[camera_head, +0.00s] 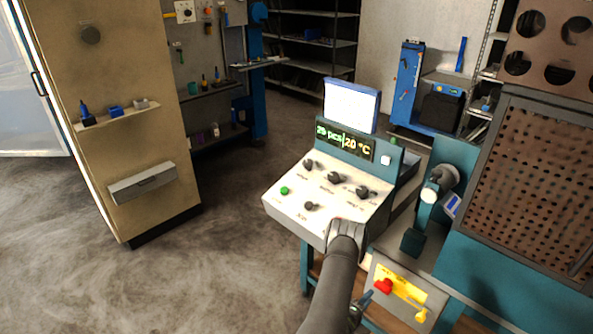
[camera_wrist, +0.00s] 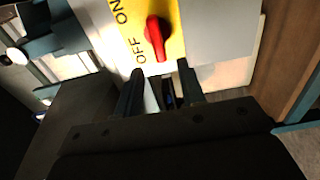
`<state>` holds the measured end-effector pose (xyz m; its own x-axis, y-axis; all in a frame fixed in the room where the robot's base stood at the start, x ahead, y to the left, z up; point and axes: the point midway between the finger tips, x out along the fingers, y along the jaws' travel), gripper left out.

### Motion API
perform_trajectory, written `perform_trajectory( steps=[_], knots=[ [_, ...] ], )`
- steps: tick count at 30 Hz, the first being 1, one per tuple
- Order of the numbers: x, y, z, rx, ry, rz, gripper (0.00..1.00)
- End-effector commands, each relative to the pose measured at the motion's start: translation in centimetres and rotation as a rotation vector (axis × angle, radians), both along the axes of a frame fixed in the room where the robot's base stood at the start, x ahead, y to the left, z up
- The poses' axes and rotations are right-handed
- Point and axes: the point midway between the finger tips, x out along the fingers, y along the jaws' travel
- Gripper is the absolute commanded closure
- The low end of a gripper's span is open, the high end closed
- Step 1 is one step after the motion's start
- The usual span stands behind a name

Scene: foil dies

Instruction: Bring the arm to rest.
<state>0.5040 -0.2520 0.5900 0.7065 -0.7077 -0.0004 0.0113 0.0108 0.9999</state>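My gripper (camera_head: 362,300) shows only in small part in the head view, low in front of the machine, partly hidden by my dark arm. In the wrist view its two dark fingers (camera_wrist: 160,88) stand apart with a gap between them, and I see nothing gripped. A red rotary switch (camera_wrist: 155,38) on a yellow ON/OFF plate (camera_wrist: 180,42) lies just beyond the fingertips, apart from them. In the head view the red switch (camera_head: 384,286) sits on the machine's front panel, to the right of my gripper.
A sloped control panel (camera_head: 298,210) with knobs, a green button and a lit display (camera_head: 345,143) stands behind my arm. A perforated guard (camera_head: 530,180) rises at right. Floor (camera_head: 235,240) at left is clear.

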Motion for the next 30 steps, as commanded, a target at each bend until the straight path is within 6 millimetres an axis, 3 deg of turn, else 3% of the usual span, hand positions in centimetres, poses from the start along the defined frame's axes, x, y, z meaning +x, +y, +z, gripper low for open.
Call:
perform_trajectory(
  steps=[6,12,30],
  knots=[
    [3.1,-3.1,0.1,-0.001,-0.004,-0.002,0.64],
    [5.0,-5.0,0.1,-0.001,-0.002,0.0,0.64],
    [5.6,-5.5,0.0,0.001,-0.001,0.001,0.64]
  ],
)
